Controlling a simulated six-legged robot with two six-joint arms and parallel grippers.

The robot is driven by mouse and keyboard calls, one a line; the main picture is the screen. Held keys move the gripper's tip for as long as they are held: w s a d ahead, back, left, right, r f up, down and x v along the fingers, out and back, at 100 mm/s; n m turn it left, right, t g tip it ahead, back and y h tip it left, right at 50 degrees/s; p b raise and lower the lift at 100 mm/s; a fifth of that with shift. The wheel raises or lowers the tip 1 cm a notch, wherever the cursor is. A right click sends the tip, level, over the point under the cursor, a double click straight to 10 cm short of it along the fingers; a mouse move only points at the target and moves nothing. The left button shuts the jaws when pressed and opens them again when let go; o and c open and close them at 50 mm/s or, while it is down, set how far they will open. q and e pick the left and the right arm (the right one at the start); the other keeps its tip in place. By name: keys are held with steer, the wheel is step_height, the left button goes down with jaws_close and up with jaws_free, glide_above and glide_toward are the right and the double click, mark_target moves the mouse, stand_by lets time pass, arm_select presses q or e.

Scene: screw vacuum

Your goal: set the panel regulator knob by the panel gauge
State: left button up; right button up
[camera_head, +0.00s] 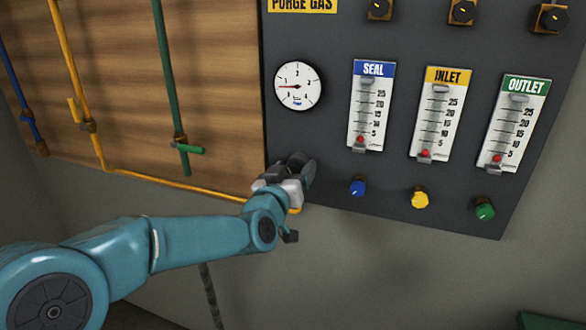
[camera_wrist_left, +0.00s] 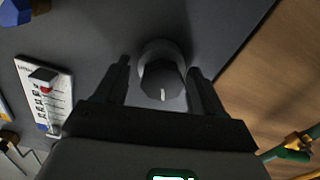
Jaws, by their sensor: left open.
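The round white panel gauge (camera_head: 298,86) is on the dark panel in the head view, with its red needle pointing left. My left gripper (camera_head: 302,172) is at the panel's lower left, below the gauge. In the left wrist view, a grey regulator knob (camera_wrist_left: 162,78) with a white mark on its face sits between the two open fingers. The fingers stand on either side of it, and I cannot tell whether they touch it. In the head view the gripper hides the knob. My right gripper is not in view.
The panel (camera_head: 335,165) also bears the seal (camera_head: 371,105), inlet (camera_head: 437,113) and outlet (camera_head: 513,122) flowmeters, with blue (camera_head: 357,187), yellow (camera_head: 420,199) and green (camera_head: 485,209) knobs below. Yellow (camera_head: 78,75) and green (camera_head: 166,75) pipes run along the wooden board (camera_head: 225,90) at left.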

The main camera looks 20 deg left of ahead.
arm_select(q)
steer(key=c, duration=1)
steer(key=shift+r+m, duration=0.1)
steer(key=shift+m, duration=0.2)
steer(key=shift+c, duration=0.2)
steer(key=shift+m, duration=1)
steer(key=m, duration=0.3)
steer(key=shift+r+m, duration=0.1)
steer(key=shift+m, duration=0.2)
steer(key=m+p, duration=0.1)
steer(key=m, duration=0.5)
steer(key=shift+d+m, duration=0.1)
steer(key=shift+m, duration=0.2)
